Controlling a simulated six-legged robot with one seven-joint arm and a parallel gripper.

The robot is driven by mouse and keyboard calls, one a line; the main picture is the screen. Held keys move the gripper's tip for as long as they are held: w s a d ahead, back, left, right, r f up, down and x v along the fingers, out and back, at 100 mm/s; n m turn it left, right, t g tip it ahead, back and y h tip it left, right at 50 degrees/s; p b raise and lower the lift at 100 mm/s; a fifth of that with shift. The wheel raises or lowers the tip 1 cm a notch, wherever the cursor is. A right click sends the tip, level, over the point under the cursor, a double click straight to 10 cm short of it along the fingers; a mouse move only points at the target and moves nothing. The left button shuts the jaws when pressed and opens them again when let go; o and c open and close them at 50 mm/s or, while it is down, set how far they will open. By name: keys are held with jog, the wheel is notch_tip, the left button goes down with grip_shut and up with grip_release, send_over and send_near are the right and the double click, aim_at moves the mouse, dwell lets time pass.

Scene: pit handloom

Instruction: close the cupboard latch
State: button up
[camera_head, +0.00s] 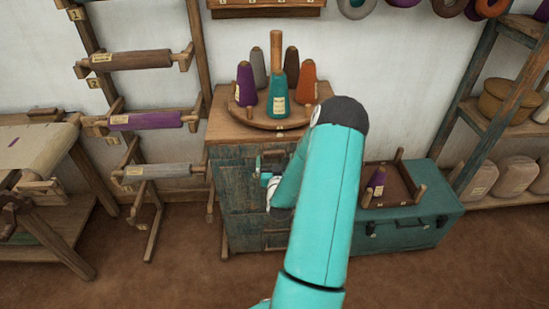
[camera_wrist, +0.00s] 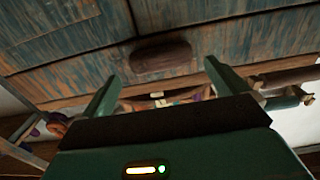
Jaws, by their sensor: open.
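The cupboard (camera_head: 238,190) has worn blue-grey plank doors and stands against the wall in the head view. Its planks (camera_wrist: 70,45) fill the top of the wrist view. A dark brown rounded wooden block (camera_wrist: 160,55), which looks like the latch, lies across the planks in the wrist view. My gripper (camera_wrist: 161,72) is open, with its two green fingers apart on either side of the block in the picture. I cannot tell whether they touch it. In the head view my gripper (camera_head: 267,165) is at the cupboard's front, and my arm hides the latch and the front's right part.
A round wooden stand (camera_head: 265,120) with several yarn cones is on the cupboard top. A teal chest (camera_head: 405,232) stands to the right, with a wooden tray (camera_head: 400,183) on it. A rack of rollers (camera_head: 150,122) is on the left. Brown floor (camera_head: 180,260) in front is clear.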

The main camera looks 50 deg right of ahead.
jog(key=shift+x, duration=1)
jog(key=shift+w, duration=0.1)
jog(key=c, duration=1)
jog(key=shift+a+n, duration=0.1)
jog(key=shift+n, duration=0.2)
jog(key=n, duration=0.2)
jog(key=f+n, duration=0.1)
jog(key=n, duration=0.1)
jog(key=shift+w+a, duration=0.1)
jog(key=shift+w, duration=0.05)
jog(key=n, duration=0.5)
jog(key=shift+f, duration=0.4)
jog(key=n, duration=0.3)
jog(key=f+n, duration=0.1)
jog(key=n, duration=0.1)
jog(key=shift+s+d, duration=0.35)
jog(key=shift+s, duration=0.05)
jog(key=shift+s+d+n, duration=0.1)
jog(key=shift+s+n, duration=0.05)
jog(key=shift+n, duration=0.7)
jog(key=shift+s+d+n, duration=0.1)
jog(key=shift+d+n, duration=0.05)
jog(key=shift+n, duration=0.7)
